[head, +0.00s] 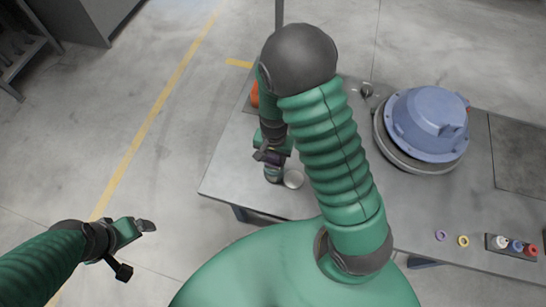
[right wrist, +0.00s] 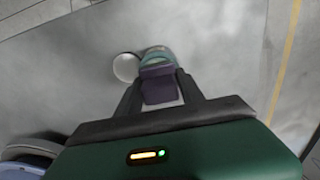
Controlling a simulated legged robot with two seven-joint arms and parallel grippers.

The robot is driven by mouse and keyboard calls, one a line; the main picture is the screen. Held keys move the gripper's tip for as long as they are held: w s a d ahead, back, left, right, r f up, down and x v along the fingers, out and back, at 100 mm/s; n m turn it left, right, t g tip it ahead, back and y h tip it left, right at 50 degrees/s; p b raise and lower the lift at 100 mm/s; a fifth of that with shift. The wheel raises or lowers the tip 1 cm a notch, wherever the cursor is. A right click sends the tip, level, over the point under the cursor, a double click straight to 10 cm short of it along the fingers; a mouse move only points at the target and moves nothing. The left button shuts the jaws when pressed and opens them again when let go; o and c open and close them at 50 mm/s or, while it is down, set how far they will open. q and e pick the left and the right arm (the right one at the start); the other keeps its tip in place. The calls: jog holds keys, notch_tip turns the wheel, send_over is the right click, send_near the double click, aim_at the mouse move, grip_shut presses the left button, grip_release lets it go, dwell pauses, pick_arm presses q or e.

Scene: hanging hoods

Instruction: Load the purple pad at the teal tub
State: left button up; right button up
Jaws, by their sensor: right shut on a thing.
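My right gripper (right wrist: 160,97) is shut on the purple pad (right wrist: 158,84), a dark purple block between its fingers. In the head view my right gripper (head: 268,157) is over the table's left end. The teal tub (right wrist: 156,55) is just beyond the pad in the right wrist view, and the pad overlaps its near side. I cannot tell whether they touch. In the head view the tub (head: 273,173) shows partly below my gripper. My left gripper (head: 146,225) is off the table at the left, with no object visible in it; its finger gap is unclear.
A pale round disc (head: 293,179) lies beside the tub. A blue domed housing (head: 425,120) stands on the grey table (head: 405,205). Purple (head: 440,236) and yellow (head: 463,241) rings lie near a rack (head: 497,243) of coloured pieces. An orange thing (head: 254,95) is partly hidden by my arm.

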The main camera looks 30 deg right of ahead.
jog(key=shift+d, duration=0.1)
notch_tip(320, 180, up, 2)
jog(key=shift+r+p, duration=0.15)
jog(key=shift+p, duration=1.05)
notch_tip(320, 180, up, 5)
jog(key=p, duration=0.4)
jog(key=shift+p, duration=0.3)
jog(key=shift+f, duration=0.2)
